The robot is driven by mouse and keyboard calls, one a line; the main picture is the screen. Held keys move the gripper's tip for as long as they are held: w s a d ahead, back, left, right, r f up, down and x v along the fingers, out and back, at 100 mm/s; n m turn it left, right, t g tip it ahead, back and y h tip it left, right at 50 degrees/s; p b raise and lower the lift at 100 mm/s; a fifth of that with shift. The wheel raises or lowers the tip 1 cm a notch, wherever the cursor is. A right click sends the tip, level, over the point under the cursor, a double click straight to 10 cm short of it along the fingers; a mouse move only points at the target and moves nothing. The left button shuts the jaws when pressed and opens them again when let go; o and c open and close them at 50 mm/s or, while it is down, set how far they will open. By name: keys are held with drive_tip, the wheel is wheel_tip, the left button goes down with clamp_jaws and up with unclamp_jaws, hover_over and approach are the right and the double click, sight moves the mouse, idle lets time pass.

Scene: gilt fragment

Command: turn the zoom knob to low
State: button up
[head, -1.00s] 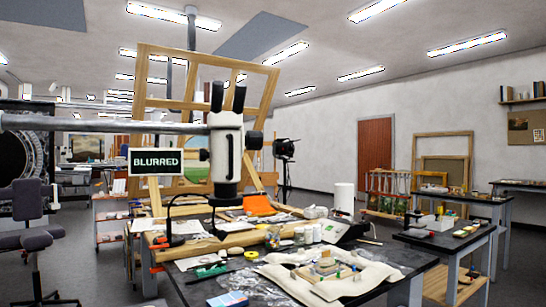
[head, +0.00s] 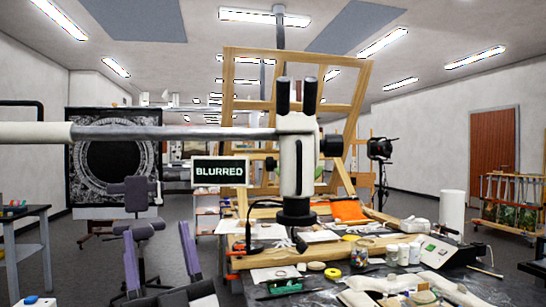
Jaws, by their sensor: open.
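A white stereo microscope (head: 297,165) with black eyepieces hangs from a horizontal metal boom, over the dark worktable (head: 330,293). A large black knob (head: 332,146) sticks out on its right side, and a smaller dark knob (head: 271,163) shows on its left side. I cannot tell which is the zoom knob, and no setting mark is readable. A screen reading "BLURRED" (head: 220,171) sits left of the microscope body. My gripper (head: 157,229) is at the lower left, with two purple-grey fingers spread apart and nothing between them. It is below and left of the microscope, apart from it.
The boom (head: 190,133) crosses from the left edge to the microscope. A wooden easel frame (head: 240,100) stands behind. Jars (head: 403,254), a yellow tape roll (head: 333,273) and a white cylinder (head: 452,213) crowd the table. An office chair (head: 138,192) stands behind my gripper.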

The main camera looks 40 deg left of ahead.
drive_tip(key=w+a+r+m+t+h+p, duration=0.2)
drive_tip(key=w+a+r+m+t+h, duration=0.2)
drive_tip(key=w+m+t+h, duration=0.5)
drive_tip(key=w+a+r+m+t+h+p, duration=0.35)
drive_tip(key=w+m+h, duration=0.2)
drive_tip(key=m, duration=0.55)
drive_tip(key=m+h+p, duration=0.3)
drive_tip(key=m+h, duration=0.8)
drive_tip(key=m, duration=0.3)
approach(269, 164)
drive_tip(key=shift+g, duration=0.45)
drive_tip(key=p+x, duration=0.2)
drive_tip(key=x, duration=0.1)
drive_tip(key=p+x, duration=0.2)
drive_tip(key=x, duration=0.2)
drive_tip(key=p+x, duration=0.2)
drive_tip(key=x, duration=0.2)
drive_tip(key=shift+s+a+r, duration=0.2)
drive_tip(key=shift+a+r, duration=0.1)
drive_tip(key=shift+a, duration=0.05)
drive_tip(key=shift+w, duration=0.45)
drive_tip(key=shift+a, duration=0.1)
drive_tip(key=c, duration=1)
